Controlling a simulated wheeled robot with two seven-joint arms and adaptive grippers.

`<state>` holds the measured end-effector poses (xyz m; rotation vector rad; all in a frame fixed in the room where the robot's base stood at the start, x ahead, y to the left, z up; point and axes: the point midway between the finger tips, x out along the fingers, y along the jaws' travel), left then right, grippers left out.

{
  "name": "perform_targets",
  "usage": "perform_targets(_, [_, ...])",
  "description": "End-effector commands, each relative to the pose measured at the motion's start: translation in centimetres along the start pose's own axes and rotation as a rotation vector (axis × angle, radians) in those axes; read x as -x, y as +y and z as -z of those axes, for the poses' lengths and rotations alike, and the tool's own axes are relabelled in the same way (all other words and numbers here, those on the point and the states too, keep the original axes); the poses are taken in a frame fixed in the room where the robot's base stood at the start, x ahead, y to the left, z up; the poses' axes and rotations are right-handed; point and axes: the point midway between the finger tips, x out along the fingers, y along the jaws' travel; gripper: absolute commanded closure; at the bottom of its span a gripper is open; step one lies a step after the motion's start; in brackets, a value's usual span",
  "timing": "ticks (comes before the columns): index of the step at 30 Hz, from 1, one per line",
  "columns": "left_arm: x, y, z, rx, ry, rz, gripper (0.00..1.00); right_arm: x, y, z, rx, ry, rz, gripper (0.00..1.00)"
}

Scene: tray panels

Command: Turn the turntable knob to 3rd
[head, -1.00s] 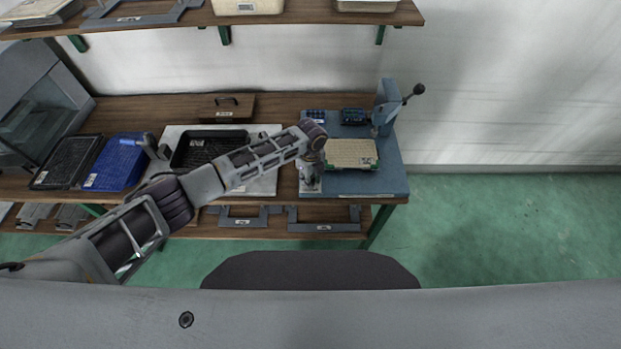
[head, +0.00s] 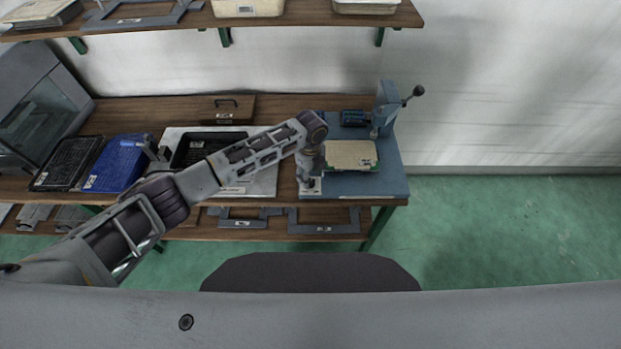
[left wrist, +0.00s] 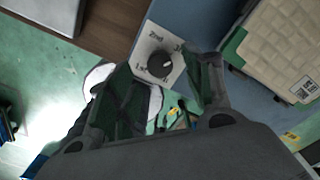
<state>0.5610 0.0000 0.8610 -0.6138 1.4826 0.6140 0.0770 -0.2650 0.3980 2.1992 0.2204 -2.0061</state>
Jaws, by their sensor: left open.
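The turntable knob (left wrist: 160,64) is a round black dial on a white label plate (left wrist: 148,40) in the left wrist view. "2nd" is readable at the plate's top and "1st" at its lower left; the label at the right is partly cut off by a finger. A small pale mark shows on the knob's right side, but its exact setting is unclear. My left gripper (left wrist: 166,76) is open, its fingers to either side of the knob in this view. In the head view my left gripper (head: 309,181) hangs over the plate at the blue base's front left corner. My right gripper is not in view.
The blue base (head: 376,186) carries a beige tray panel (head: 350,154) right of the gripper and an upright press with a lever (head: 388,105) behind. Blue (head: 117,163) and black (head: 66,162) trays stand at the left. Floor right of the bench is clear.

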Motion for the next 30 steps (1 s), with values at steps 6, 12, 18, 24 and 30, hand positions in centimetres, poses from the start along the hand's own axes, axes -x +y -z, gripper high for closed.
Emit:
perform_targets(6, [3.4,-0.1,0.0,-0.001,-0.001,0.003,0.49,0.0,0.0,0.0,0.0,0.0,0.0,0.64])
perform_targets(12, [6.2,0.0,0.0,-0.001,0.0,0.002,0.49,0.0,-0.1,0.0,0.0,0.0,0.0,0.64])
perform_targets(18, [8.0,0.0,0.0,0.001,-0.001,0.001,0.49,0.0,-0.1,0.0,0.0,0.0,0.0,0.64])
perform_targets(24, [8.5,0.0,0.0,0.0,0.0,0.001,0.49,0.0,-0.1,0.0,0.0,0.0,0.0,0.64])
perform_targets(30, [8.5,0.0,0.0,0.0,0.0,0.001,0.49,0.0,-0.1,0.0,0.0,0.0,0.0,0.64])
